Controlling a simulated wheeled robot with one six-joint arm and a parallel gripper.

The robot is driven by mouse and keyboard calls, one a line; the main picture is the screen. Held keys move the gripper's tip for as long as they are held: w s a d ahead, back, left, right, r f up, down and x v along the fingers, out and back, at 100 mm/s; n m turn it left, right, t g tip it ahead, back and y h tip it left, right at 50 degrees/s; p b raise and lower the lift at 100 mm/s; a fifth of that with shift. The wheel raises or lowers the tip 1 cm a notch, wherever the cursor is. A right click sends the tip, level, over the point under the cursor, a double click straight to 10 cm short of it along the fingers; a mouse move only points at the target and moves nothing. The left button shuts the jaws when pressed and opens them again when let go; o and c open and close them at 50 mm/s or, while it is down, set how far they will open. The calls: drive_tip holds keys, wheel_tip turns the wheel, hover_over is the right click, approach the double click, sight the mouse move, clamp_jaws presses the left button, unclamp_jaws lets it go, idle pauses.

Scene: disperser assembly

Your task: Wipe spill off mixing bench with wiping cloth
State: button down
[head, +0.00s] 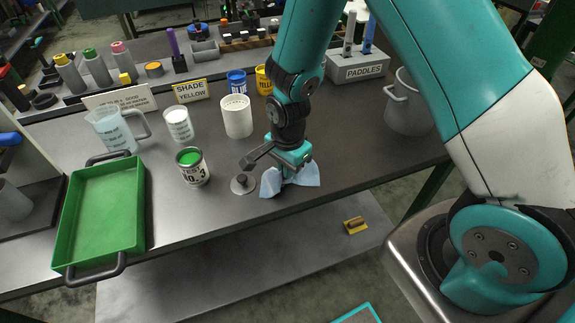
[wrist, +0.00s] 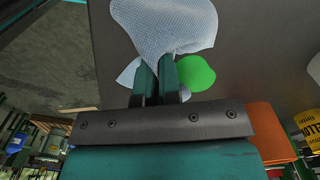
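My gripper (head: 291,166) is low over the bench. In the wrist view its two fingers (wrist: 161,75) are close together with the cloth pinched between them. A bright green spill (wrist: 196,74) shows on the bench right beside the fingers, partly under or against the cloth. In the head view the spill is hidden behind my gripper and the cloth.
A grey disc with a black knob (head: 242,184) lies just left of the cloth. A can with green contents (head: 192,167), a white cup (head: 237,116) and a green tray (head: 100,213) stand further left. A grey pot (head: 406,105) stands right.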

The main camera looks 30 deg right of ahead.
drive_tip(key=shift+c, duration=1.4)
unclamp_jaws()
drive_tip(key=shift+f+b, duration=0.8)
drive_tip(key=shift+f, duration=0.3)
clamp_jaws()
drive_tip(key=shift+r, duration=0.25)
drive_tip(key=shift+r+p, duration=0.35)
drive_tip(key=shift+p, duration=0.55)
drive_tip(key=shift+r, duration=0.1)
